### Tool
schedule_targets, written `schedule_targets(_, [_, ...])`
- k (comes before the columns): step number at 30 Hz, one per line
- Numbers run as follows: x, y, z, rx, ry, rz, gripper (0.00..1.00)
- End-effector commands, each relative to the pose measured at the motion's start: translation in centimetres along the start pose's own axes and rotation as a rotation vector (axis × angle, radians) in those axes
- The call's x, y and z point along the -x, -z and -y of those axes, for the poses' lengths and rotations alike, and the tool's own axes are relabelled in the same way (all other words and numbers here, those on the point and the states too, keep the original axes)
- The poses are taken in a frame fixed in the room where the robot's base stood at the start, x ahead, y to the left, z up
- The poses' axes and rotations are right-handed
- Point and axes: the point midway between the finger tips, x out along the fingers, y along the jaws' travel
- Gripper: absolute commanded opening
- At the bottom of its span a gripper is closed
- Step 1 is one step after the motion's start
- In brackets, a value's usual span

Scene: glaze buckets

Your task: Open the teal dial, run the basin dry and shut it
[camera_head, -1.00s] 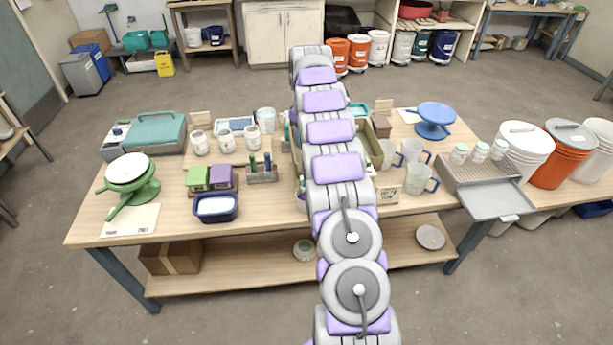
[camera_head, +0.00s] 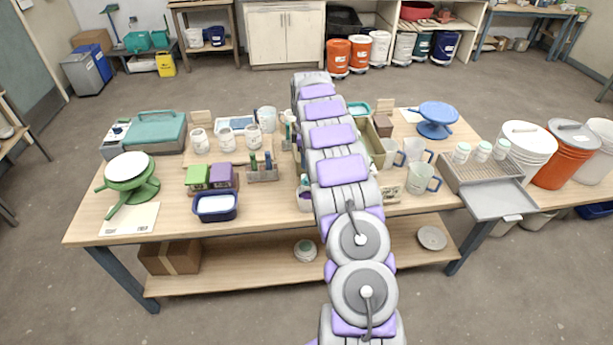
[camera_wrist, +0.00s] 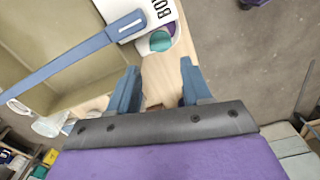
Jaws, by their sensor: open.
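A small teal disc (camera_wrist: 160,41), which looks like the teal dial, shows in the wrist view beside a purple disc (camera_wrist: 172,27) on a white labelled part (camera_wrist: 158,12). A beige open basin (camera_wrist: 60,80) fills the upper left, with a blue bar (camera_wrist: 75,65) crossing above it. In the head view the basin (camera_head: 381,150) is partly hidden behind my arm, and my gripper is hidden.
The wooden table (camera_head: 180,228) is crowded. A navy tub (camera_head: 215,208) and a tool holder (camera_head: 263,173) stand left of my arm. Glass mugs (camera_head: 421,178) and a blue turntable (camera_head: 436,118) stand to the right. Clear floor lies in front.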

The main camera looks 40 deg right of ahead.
Motion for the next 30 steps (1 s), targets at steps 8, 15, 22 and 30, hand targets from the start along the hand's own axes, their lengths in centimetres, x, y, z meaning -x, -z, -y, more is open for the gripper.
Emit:
schedule_targets(8, [-5.3, 0.0, 0.0, -0.002, 0.001, -0.001, 0.49])
schedule_targets(15, [-7.9, 0.0, 0.0, -0.002, 0.000, -0.001, 0.49])
schedule_targets(22, [-8.4, 0.0, 0.0, -0.002, 0.000, -0.001, 0.49])
schedule_targets(30, [-8.3, 0.0, 0.0, -0.002, -0.001, -0.001, 0.37])
